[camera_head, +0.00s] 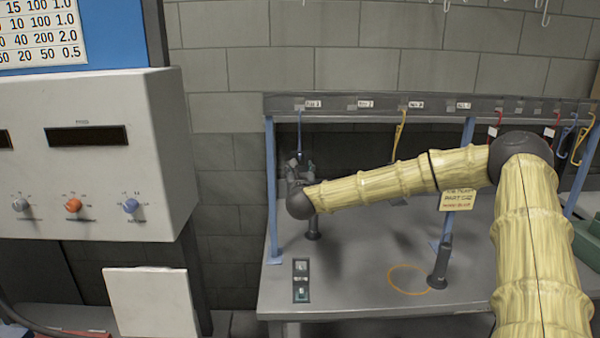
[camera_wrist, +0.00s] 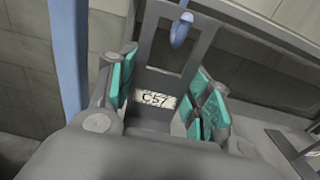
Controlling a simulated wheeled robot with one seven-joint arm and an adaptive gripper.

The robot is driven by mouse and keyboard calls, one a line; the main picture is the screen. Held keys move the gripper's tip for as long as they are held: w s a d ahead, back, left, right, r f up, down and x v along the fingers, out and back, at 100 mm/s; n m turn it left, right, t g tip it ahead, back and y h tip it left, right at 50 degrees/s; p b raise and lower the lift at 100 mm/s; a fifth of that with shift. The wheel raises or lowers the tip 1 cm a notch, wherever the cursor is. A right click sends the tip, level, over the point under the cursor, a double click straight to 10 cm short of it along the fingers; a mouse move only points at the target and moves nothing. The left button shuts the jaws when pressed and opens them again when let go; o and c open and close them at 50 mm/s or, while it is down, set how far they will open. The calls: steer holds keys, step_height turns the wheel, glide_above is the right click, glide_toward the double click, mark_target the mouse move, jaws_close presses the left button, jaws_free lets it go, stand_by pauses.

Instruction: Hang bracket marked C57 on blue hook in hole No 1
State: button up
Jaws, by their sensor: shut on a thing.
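My gripper (camera_head: 301,168) is at the left end of the rack, below the rail. In the wrist view its teal-padded fingers (camera_wrist: 160,95) are shut on a grey bracket with a white label reading C57 (camera_wrist: 157,99). The bracket (camera_wrist: 201,56) has a frame with a rectangular opening at its upper part. The rounded end of a blue hook (camera_wrist: 182,28) shows across this opening; whether it passes through the frame or touches it, I cannot tell. In the head view the blue hook (camera_head: 300,132) hangs from the rail near the leftmost label (camera_head: 313,104), just above my gripper.
A blue post (camera_head: 271,190) stands close left of my gripper. The grey rail (camera_head: 350,107) carries a yellow hook (camera_head: 399,130), a red one (camera_head: 493,130) and others. Dark posts (camera_head: 440,264) and a switch box (camera_head: 301,281) stand on the bench (camera_head: 350,293). A control cabinet (camera_head: 90,160) is left.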

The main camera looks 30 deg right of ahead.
steer(key=shift+f+b, duration=0.45)
steer(key=shift+b, duration=0.3)
stand_by(0.5)
steer(key=o, duration=1.5)
steer(key=shift+f, duration=0.1)
steer(key=shift+s, duration=0.1)
steer(key=v, duration=1.2)
